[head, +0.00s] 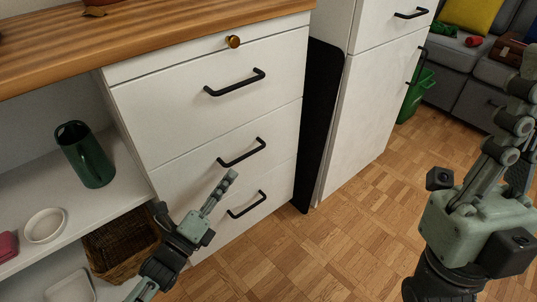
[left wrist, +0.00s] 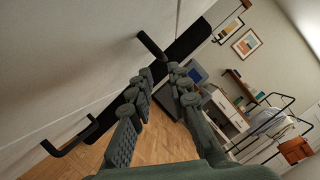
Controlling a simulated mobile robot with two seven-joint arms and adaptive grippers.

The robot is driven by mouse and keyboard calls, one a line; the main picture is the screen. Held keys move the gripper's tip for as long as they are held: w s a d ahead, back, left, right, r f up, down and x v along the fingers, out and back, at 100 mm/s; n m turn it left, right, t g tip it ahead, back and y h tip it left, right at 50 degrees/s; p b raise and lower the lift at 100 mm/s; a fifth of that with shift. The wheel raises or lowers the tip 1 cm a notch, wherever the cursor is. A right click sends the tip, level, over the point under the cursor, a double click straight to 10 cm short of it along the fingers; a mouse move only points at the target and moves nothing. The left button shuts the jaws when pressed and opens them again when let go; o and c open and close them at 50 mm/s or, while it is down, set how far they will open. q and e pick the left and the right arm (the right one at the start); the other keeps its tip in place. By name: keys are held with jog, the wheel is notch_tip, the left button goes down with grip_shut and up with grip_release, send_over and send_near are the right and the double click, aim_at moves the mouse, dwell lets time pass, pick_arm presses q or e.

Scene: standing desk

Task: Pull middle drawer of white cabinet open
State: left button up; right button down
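The white cabinet (head: 215,115) stands in the middle of the head view with its drawers shut. Its middle drawer, counting the three with black bar handles, has the handle (head: 241,153). My left gripper (head: 222,188) is in front of the cabinet, just below and left of that handle, and apart from it. It is seen edge-on there. In the left wrist view my left gripper (left wrist: 160,75) shows a gap between its fingers and nothing in it. Dark handles show beside it, one at the left (left wrist: 70,137). My right gripper (head: 510,130) is at the right, spread and empty, far from the cabinet.
A wooden desktop (head: 150,35) lies above the drawers. A black panel (head: 318,120) and a taller white cabinet (head: 365,115) stand at the right. Parquet floor (head: 340,245) in front is clear.

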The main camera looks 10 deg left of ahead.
aim_at(247, 154)
pick_arm(q)
jog(key=shift+m, duration=0.3)
jog(key=x, duration=0.4)
jog(key=b+x, duration=0.1)
jog(key=x, duration=0.3)
jog(key=shift+w+d+r, duration=0.2)
jog(key=shift+d+r, duration=0.1)
jog(key=shift+c, duration=0.6)
grip_shut()
